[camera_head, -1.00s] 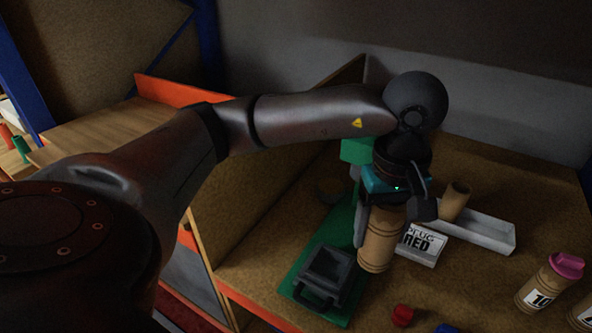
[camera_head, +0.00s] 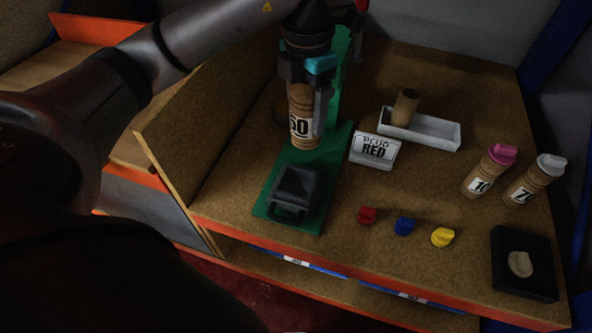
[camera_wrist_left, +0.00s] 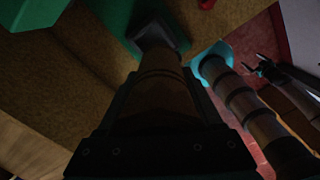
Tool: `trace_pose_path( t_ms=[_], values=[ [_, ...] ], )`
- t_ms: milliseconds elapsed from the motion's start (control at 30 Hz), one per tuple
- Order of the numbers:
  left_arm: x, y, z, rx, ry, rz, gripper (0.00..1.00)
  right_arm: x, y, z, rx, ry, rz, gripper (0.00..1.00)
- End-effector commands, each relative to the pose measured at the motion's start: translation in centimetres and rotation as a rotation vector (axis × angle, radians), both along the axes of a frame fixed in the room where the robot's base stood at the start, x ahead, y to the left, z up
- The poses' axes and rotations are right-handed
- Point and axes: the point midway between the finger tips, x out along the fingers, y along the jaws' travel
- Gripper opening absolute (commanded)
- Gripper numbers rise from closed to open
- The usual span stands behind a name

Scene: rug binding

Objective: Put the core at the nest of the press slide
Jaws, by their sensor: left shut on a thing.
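The core, a brown cardboard tube marked "50" or "60" (camera_head: 302,128), is upright in my left gripper (camera_head: 305,98), whose fingers are shut around its upper part. Its lower end shows over the green press base (camera_head: 318,212), just behind the black press slide (camera_head: 296,186); I cannot tell whether it touches. The slide has a raised square frame and a front handle. In the left wrist view the core (camera_wrist_left: 160,92) points away toward the dark slide (camera_wrist_left: 158,32). Its far end hides the nest there. A dark forked shape (camera_wrist_left: 263,68) at right may be my right gripper, too dim to read.
A white tray (camera_head: 440,133) with a plain tube (camera_head: 405,107) stands behind a "PLUG RED" sign (camera_head: 374,150). Red (camera_head: 367,215), blue (camera_head: 404,226) and yellow (camera_head: 442,237) plugs lie in front. Capped tubes (camera_head: 478,180) and a black pad (camera_head: 508,281) are at right.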

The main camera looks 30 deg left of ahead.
Motion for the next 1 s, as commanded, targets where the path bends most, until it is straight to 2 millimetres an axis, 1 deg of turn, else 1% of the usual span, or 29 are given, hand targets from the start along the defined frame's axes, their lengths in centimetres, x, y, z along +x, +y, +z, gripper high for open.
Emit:
trace_pose_path(
  t_ms=[100,300,400,567,667,733,1000],
  values=[
    [0.1,0.6,0.3,-0.005,0.007,0.219,0.08,0.0,0.0,0.5,0.000,0.000,0.000,1.00],
    [0.3,1.6,0.5,-0.005,0.014,0.526,0.08,0.0,0.0,0.9,0.000,-0.001,0.000,1.00],
    [0.4,1.9,0.5,-0.006,0.017,0.624,0.08,0.1,0.0,1.0,0.000,-0.001,0.001,1.00],
    [0.4,2.1,0.1,-0.007,0.019,0.700,0.08,0.1,0.0,0.8,0.000,-0.001,0.001,1.00],
    [0.3,2.0,-1.5,-0.007,0.024,0.709,0.08,0.1,0.0,0.3,0.000,-0.001,0.001,1.00],
    [0.3,2.1,-3.1,-0.007,0.026,0.710,0.08,0.1,0.0,-0.3,0.000,-0.001,0.002,1.00],
    [0.2,2.1,-10.3,-0.004,0.025,0.709,0.08,0.1,0.0,-0.8,0.000,-0.001,0.002,1.00]
  ],
)
